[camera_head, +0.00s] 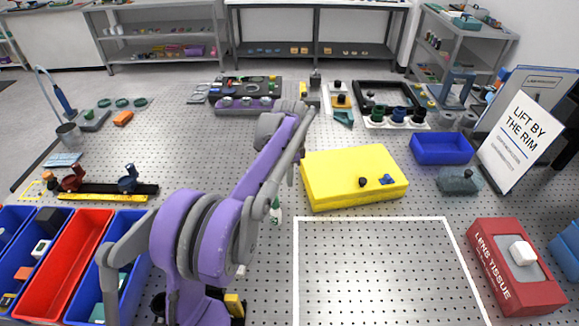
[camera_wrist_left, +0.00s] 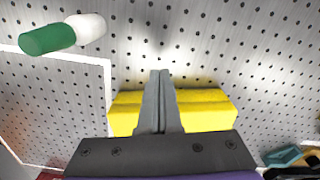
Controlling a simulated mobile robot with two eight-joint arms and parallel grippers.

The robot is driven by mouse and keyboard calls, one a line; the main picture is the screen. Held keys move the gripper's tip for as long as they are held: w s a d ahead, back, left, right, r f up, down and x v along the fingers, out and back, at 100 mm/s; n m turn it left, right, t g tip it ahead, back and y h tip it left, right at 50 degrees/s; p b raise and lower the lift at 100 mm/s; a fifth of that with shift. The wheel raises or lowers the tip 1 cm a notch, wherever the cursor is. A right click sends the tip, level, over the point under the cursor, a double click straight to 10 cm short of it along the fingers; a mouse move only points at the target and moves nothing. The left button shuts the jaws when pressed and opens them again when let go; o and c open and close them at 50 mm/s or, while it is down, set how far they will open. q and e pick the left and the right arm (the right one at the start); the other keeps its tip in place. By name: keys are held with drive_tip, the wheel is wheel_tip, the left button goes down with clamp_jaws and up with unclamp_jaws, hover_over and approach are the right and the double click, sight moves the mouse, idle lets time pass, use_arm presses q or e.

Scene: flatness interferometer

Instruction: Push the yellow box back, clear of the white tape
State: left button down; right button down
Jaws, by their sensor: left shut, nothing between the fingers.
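The yellow box (camera_head: 335,175) lies flat in the middle of the table, a dark knob and a blue piece on its top. The white tape (camera_head: 370,218) outlines an area in front of it. The box's near left corner is very close to the tape's back line; I cannot tell if they touch. In the left wrist view the box (camera_wrist_left: 205,108) shows behind my fingers, near the tape (camera_wrist_left: 70,57). My left gripper (camera_head: 290,184) is shut and empty, pointing down by the box's left side; its fingertips (camera_wrist_left: 160,74) show too. Contact cannot be told. My right gripper is not in view.
A green and white bottle (camera_wrist_left: 62,35) lies left of the tape corner. A blue tray (camera_head: 442,148) and grey item (camera_head: 460,181) stand right of the box. A red tissue box (camera_head: 515,268) is at the right.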

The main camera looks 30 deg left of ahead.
sight(309, 177)
use_arm(q)
wheel_tip(309, 177, down, 2)
drive_tip(key=shift+f, duration=0.1)
drive_tip(key=shift+w+d+p, duration=0.4)
drive_tip(key=shift+w+d, duration=0.7)
drive_tip(key=shift+w, duration=0.1)
drive_tip(key=shift+w+d+f, duration=0.15)
drive_tip(key=shift+w+d, duration=0.15)
drive_tip(key=shift+w, duration=0.1)
drive_tip(key=shift+s, duration=0.1)
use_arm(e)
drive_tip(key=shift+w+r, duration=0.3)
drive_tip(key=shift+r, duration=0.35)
use_arm(q)
drive_tip(key=shift+w+d, duration=0.7)
drive_tip(key=shift+w, duration=0.1)
drive_tip(key=shift+s, duration=0.1)
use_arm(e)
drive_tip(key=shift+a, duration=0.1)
